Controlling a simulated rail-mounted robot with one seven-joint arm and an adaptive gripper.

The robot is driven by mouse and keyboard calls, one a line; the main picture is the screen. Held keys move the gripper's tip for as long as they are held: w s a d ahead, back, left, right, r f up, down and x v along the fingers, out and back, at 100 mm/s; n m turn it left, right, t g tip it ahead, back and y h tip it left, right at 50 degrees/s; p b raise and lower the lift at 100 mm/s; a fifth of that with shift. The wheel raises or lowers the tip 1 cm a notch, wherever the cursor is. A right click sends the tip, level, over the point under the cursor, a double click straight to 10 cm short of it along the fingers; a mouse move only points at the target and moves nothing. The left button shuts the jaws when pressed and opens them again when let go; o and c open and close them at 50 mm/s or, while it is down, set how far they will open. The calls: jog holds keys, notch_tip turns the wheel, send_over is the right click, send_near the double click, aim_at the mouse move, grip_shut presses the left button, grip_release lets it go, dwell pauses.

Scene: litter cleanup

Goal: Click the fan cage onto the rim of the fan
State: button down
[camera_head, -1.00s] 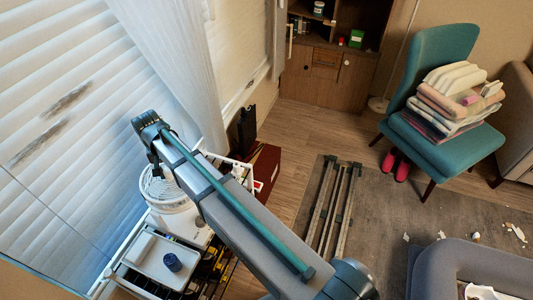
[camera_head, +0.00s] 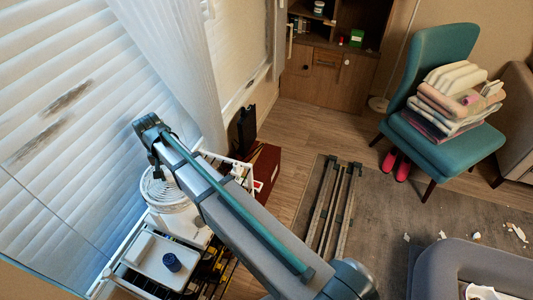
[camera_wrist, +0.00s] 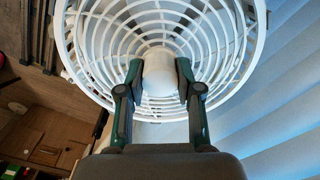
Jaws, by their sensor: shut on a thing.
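The white fan cage (camera_wrist: 105,55) fills the top of the wrist view, with round ribs and a white hub (camera_wrist: 160,75) in its middle. My gripper (camera_wrist: 159,82) is shut on the hub, one finger on each side. In the head view the fan (camera_head: 175,221) stands upright on a cart by the window, and the round cage (camera_head: 160,189) sits at its top, partly behind my arm. The fan's rim is hidden by the cage and the arm, so I cannot tell whether cage and rim are seated together.
Window blinds (camera_head: 60,130) and a curtain (camera_head: 170,60) are close on the left. A teal chair (camera_head: 440,130) with folded cloths stands right, apart from the arm.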

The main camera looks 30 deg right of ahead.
aim_at(168, 173)
jog(key=shift+f, duration=0.25)
jog(key=c, duration=0.7)
grip_release()
jog(key=shift+c, duration=1.4)
jog(key=shift+r, duration=0.1)
jog(key=shift+r+p, duration=0.6)
jog(key=shift+r, duration=0.35)
jog(key=shift+r, duration=0.1)
jog(key=shift+r+p, duration=1.5)
jog(key=shift+r, duration=0.9)
